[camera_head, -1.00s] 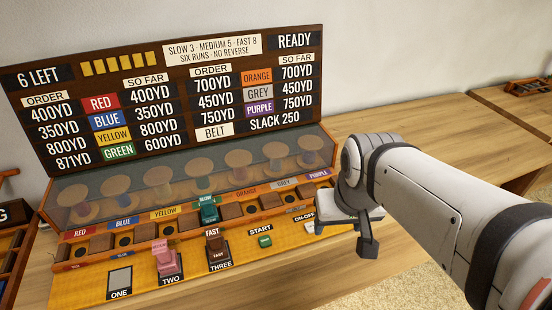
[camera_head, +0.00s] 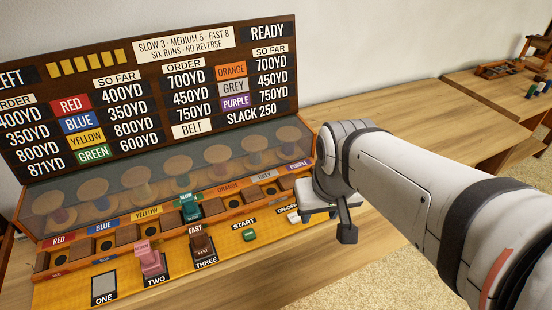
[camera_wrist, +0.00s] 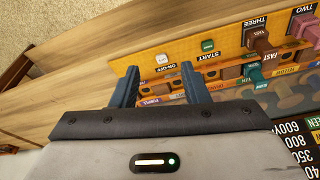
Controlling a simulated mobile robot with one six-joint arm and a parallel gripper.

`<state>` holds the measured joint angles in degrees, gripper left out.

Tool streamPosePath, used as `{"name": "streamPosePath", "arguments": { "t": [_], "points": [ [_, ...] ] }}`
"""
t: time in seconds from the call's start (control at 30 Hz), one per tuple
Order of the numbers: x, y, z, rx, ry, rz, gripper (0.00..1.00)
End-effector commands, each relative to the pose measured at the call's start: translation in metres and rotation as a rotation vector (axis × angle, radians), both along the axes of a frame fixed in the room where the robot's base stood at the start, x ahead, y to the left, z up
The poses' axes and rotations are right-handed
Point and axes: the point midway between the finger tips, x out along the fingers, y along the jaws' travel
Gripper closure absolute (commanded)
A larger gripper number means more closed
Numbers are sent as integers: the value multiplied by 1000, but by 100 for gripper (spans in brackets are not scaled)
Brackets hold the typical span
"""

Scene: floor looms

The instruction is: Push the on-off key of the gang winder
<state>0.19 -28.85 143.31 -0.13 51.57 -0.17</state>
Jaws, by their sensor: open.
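The gang winder (camera_head: 120,210) stands on the table with a tall dark display board. Its on-off key (camera_head: 292,217) is a small pale key at the right end of the yellow front strip, close beside my gripper. In the wrist view the on-off key (camera_wrist: 162,59) shows just beyond and between the fingertips, with its label next to it. My gripper (camera_head: 346,230) is at the right end of the winder, partly hidden by the wrist. In the wrist view my gripper (camera_wrist: 159,78) has its two blue-grey fingers spread apart with nothing held between them.
The green start key (camera_head: 249,236) lies left of the on-off key. A brown "fast" block (camera_head: 203,249), a pink block (camera_head: 151,260) and a teal "slow" block (camera_head: 190,208) stand up from the winder. Bare table (camera_head: 400,120) lies behind and right of it.

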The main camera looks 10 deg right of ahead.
Motion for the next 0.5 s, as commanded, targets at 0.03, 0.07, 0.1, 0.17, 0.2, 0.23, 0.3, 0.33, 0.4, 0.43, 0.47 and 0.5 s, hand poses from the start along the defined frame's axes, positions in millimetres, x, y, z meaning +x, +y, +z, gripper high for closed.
{"name": "streamPosePath", "arguments": {
  "t": [0.03,0.07,0.1,0.17,0.2,0.23,0.3,0.33,0.4,0.43,0.47,0.5],
  "points": [
    [0,0,0,0,0,0,63],
    [0,0,0,0,0,0,65],
    [0,0,0,0,0,0,69],
    [0,0,0,0,0,0,74],
    [0,0,0,0,0,0,77],
    [0,0,0,0,0,0,79],
    [0,0,0,0,0,0,85],
    [0,0,0,0,0,0,88],
    [0,0,0,0,0,0,93],
    [0,0,0,0,0,0,96],
    [0,0,0,0,0,0,98],
    [0,0,0,0,0,0,100]
  ]
}}
